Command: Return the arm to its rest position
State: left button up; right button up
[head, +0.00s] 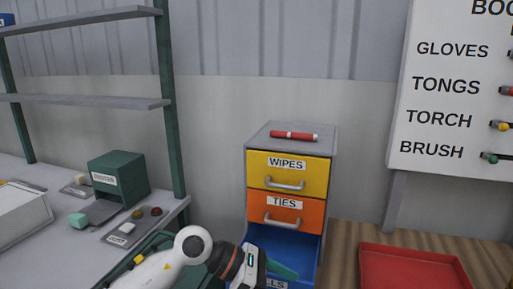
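My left arm comes in from the bottom left, white with a dark, orange-ringed wrist. My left gripper (282,268) is at the bottom centre, in front of the open blue drawer (290,243) and overlapping it in the picture. Its fingers are seen edge-on, so I cannot tell whether they are open or shut, or whether they touch the drawer. The gripper hides part of the drawer's label; only its last letters show. My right gripper is not in view.
The drawer cabinet has shut yellow WIPES (290,172) and orange TIES (285,213) drawers. A red marker-like stick (294,136) lies on top. A red tray (410,270) is at right. A grey bench (30,180) with a green box (118,175) stands left.

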pick_arm(q)
notch_tip(320, 180, up, 7)
jog(key=s+d+n+t+h, duration=0.1)
jog(key=d+n+t+h, duration=0.15)
jog(key=n+h, duration=0.5)
jog(key=w+a+r+n+t+y, duration=0.1)
jog(key=w+a+n+t+y, duration=0.1)
jog(key=a+n+t, duration=0.55)
jog(key=w+a+n+t+y, duration=0.2)
jog(key=a+n+t, duration=0.1)
jog(key=n+t, duration=0.8)
jog(key=s+a+f+n+g+y, duration=0.2)
jog(key=a+f+n+g+y, duration=0.2)
jog(key=a+f+n+y, duration=1.4)
jog(key=s+f+n+g+h, duration=0.1)
jog(key=s+f+n+g, duration=0.45)
jog(key=s, duration=0.55)
jog(key=s+f+n+g+h, duration=0.2)
jog(key=s+f+g, duration=0.4)
jog(key=s+f, duration=0.4)
notch_tip(320, 180, down, 25)
jog(key=s+g, duration=0.2)
jog(key=s+a+f, duration=0.3)
jog(key=s+f, duration=1.2)
jog(key=s, duration=0.1)
jog(key=shift+s+f+m+g+y, duration=0.2)
jog(key=shift+s+m+g+y, duration=0.1)
jog(key=shift+m+g+y, duration=0.05)
